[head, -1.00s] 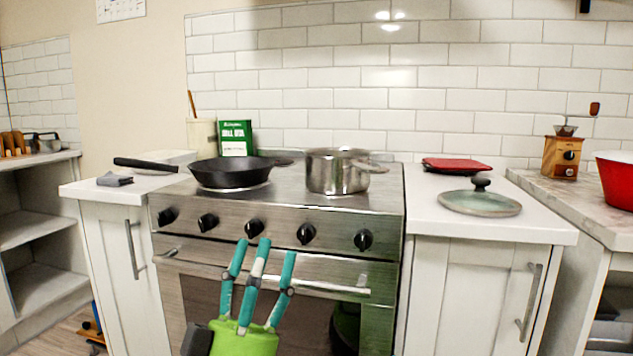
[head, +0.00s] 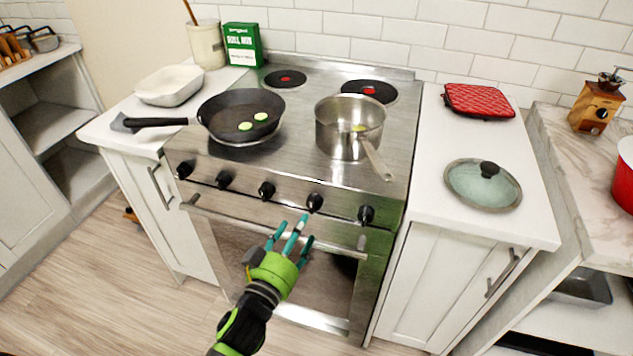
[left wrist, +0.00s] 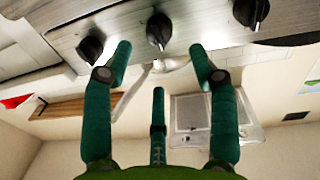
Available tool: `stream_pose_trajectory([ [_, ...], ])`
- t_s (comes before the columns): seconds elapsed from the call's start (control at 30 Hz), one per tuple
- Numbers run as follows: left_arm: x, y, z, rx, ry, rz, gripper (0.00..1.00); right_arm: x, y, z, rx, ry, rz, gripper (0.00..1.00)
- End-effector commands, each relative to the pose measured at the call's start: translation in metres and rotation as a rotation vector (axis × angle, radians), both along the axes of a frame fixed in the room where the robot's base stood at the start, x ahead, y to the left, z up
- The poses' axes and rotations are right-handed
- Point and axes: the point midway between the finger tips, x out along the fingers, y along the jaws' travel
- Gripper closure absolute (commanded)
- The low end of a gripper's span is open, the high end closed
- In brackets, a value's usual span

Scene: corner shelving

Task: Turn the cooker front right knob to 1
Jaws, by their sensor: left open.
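The cooker (head: 300,115) has a row of several black knobs along its steel front. The rightmost knob (head: 366,215) and the knob left of it (head: 315,202) both show clearly. I cannot read any markings around them. My left gripper (head: 290,235), green with teal fingers, is open and empty in front of the oven door, below the knob row. In the left wrist view, my open fingers (left wrist: 163,65) reach toward the panel, with a middle knob (left wrist: 159,28) between and beyond their tips and other knobs at either side. None looks gripped. My right gripper is not in view.
A black frying pan (head: 242,115) and a steel pot (head: 350,128) stand on the hob. The oven handle (head: 280,225) runs below the knobs. A glass lid (head: 483,184) and a red item (head: 479,101) lie on the right counter.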

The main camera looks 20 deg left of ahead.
Motion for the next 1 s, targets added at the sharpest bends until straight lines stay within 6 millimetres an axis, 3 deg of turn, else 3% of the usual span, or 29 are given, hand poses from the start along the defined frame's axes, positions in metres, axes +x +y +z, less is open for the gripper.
stream_pose_trajectory([
  [0.13, 0.010, 0.000, -0.001, 0.001, 0.006, 0.002, 0.41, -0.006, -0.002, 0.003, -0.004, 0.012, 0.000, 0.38],
  [0.5, 0.062, -0.006, 0.000, 0.000, 0.004, 0.001, 0.41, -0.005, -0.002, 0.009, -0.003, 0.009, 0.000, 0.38],
  [0.87, 0.069, -0.006, -0.001, -0.001, 0.004, 0.001, 0.41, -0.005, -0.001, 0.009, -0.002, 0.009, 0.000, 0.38],
  [0.97, 0.069, -0.006, -0.001, -0.001, 0.004, 0.001, 0.73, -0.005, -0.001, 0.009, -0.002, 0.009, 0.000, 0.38],
  [1.0, 0.069, -0.006, -0.001, -0.001, 0.004, 0.001, 0.89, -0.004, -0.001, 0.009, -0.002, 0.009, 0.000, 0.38],
])
